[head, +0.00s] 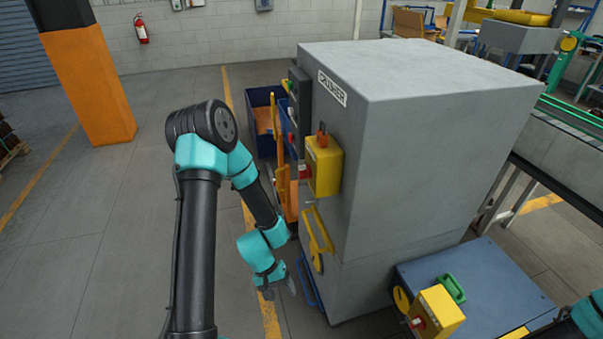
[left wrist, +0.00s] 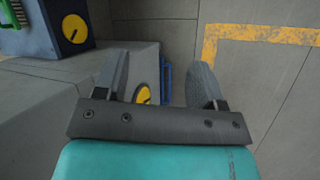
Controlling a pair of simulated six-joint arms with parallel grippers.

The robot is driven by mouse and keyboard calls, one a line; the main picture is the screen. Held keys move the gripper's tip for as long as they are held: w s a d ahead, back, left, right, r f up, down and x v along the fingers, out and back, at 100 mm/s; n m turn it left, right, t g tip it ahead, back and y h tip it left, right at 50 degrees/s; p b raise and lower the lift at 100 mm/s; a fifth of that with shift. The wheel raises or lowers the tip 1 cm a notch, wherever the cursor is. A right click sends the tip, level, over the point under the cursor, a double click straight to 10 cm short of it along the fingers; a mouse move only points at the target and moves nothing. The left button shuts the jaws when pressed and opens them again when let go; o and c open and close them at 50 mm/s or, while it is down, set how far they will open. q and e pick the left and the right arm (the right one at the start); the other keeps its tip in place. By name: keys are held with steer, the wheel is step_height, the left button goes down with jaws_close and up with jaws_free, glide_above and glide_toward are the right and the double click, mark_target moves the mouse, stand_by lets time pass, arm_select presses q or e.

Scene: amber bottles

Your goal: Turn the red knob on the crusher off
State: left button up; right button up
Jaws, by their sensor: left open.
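The crusher (head: 440,150) is a large grey cabinet with a white label high on its left face. A yellow box (head: 326,165) is mounted on that face, with a small red knob (head: 303,172) on its left side. My left gripper (head: 279,286) hangs low beside the crusher's lower left side, below and apart from the yellow box. In the left wrist view its two fingers are spread and empty (left wrist: 162,85); the red knob is not seen there. Of my right arm only a teal part shows at the lower right corner; its gripper is out of view.
A yellow handle (head: 318,232) juts from the crusher's face below the box. A blue cabinet (head: 475,283) at the lower right bears a second yellow box (head: 436,310) with a red knob. A blue bin (head: 263,120) stands behind. The floor left of my arm is clear.

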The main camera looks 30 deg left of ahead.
mark_target(302, 172)
arm_select(q)
steer(key=shift+o, duration=1.3)
steer(key=w+a+r+n+t+h, duration=0.3)
steer(key=w+a+r+t+h, duration=0.2)
steer(key=w+a+r, duration=0.3)
step_height(302, 172, up, 4)
steer(key=shift+r+t, duration=0.2)
steer(key=shift+t, duration=0.4)
steer(key=w+a+r+t+h, duration=0.1)
steer(key=w+a+r+t, duration=0.3)
steer(key=a+r+t, duration=0.3)
steer(key=a+r, duration=0.4)
steer(key=r, duration=0.3)
steer(key=shift+r+t, duration=0.15)
steer(key=shift+t, duration=0.15)
steer(key=shift+d, duration=0.1)
steer(key=x, duration=1.7)
steer(key=shift+d, duration=0.2)
steer(key=shift+c, duration=0.2)
steer(key=c, duration=0.9)
